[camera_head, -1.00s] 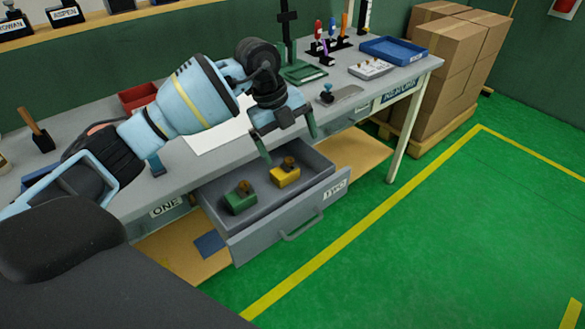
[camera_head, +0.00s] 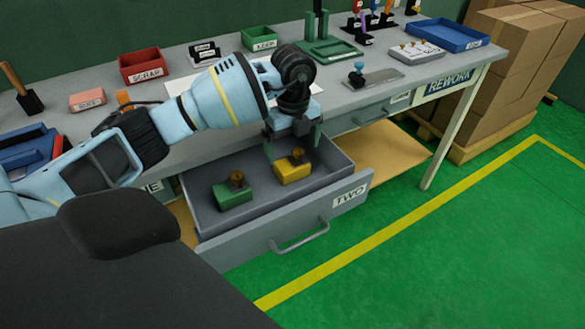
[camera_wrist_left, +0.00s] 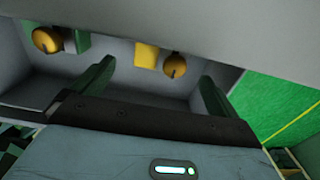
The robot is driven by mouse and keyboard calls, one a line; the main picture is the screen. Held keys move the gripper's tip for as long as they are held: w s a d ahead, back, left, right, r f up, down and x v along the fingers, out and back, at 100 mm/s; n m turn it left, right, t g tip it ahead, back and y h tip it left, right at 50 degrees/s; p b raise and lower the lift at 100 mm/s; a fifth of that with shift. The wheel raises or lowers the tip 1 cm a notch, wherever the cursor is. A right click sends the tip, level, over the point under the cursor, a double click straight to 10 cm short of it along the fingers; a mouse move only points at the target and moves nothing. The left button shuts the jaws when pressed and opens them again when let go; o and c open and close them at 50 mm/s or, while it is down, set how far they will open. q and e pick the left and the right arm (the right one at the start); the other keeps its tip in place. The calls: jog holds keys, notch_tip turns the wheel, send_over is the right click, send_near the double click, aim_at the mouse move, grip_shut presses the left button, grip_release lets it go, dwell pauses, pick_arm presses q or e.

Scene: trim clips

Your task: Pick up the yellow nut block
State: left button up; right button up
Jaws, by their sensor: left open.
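The yellow nut block (camera_head: 290,173), with a brown knob on top, sits in the open drawer marked TWO (camera_head: 325,198), towards its back right. It also shows in the left wrist view (camera_wrist_left: 146,55), beyond the fingers. My left gripper (camera_head: 291,147) is open and empty, with its green fingers pointing down just above and behind the yellow block, apart from it as far as I can see. In the left wrist view the gripper (camera_wrist_left: 157,84) has its fingers spread wide. My right gripper is not in view.
A green nut block (camera_head: 233,198) sits left of the yellow one in the drawer; it also shows in the left wrist view (camera_wrist_left: 82,42). The workbench (camera_head: 345,98) edge is close behind my gripper. A red scrap bin (camera_head: 145,68) and blue tray (camera_head: 447,36) stand on top.

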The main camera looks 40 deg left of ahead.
aim_at(292, 161)
pick_arm(q)
jog(key=shift+w+a+f, duration=0.1)
jog(key=shift+a+f, duration=0.05)
jog(key=shift+f, duration=1.3)
jog(key=shift+w+a+f, duration=0.1)
jog(key=shift+f, duration=1.3)
jog(key=c, duration=1.2)
jog(key=shift+r, duration=0.15)
notch_tip(292, 161, up, 18)
jog(key=p, duration=0.1)
